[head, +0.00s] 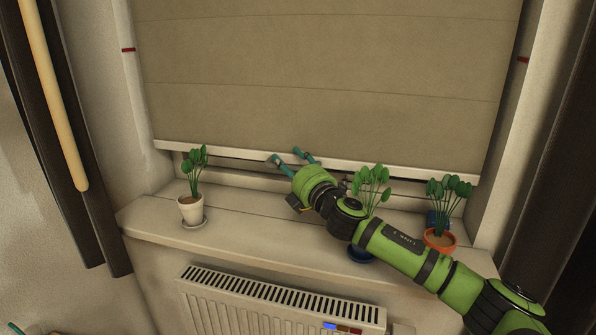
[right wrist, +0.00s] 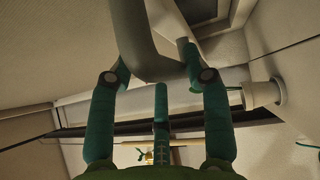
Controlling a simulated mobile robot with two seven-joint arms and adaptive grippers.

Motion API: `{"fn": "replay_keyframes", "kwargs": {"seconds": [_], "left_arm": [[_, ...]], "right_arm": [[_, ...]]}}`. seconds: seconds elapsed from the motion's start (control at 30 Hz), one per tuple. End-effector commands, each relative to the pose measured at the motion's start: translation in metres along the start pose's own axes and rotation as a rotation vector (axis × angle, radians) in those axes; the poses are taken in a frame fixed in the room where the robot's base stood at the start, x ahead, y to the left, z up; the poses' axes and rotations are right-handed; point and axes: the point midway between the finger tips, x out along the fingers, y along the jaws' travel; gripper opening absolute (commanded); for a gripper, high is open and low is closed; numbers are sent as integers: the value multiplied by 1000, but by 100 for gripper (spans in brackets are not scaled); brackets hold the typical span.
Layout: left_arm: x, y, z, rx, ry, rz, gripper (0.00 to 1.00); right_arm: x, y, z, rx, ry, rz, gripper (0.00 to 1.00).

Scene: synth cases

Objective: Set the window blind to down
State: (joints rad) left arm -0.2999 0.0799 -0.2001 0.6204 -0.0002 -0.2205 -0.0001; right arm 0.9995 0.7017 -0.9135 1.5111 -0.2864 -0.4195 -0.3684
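The beige window blind (head: 330,60) hangs over most of the window in the head view. Its pale bottom rail (head: 400,168) lies below two red marks and a little above the sill, with a dark gap under it. My right gripper (head: 286,157) is in front of the rail near its middle, its teal fingers spread. In the right wrist view the fingers (right wrist: 154,65) stand apart, with a thick grey bent shape (right wrist: 139,35) between or behind them. I cannot tell whether they touch it.
A white-potted plant (head: 191,210) stands on the sill (head: 150,222) at left. A plant (head: 372,183) is partly behind my right arm, and another in an orange pot (head: 440,240) is at right. A radiator (head: 250,305) is below. A wooden pole (head: 52,90) is at left.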

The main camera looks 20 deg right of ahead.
Motion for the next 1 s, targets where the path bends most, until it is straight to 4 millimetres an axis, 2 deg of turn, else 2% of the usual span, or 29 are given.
{"fn": "replay_keyframes", "kwargs": {"seconds": [1.0], "left_arm": [[-4,0,-1,0,1,1,40]], "right_arm": [[-71,-1,0,-1,1,-2,48]]}}
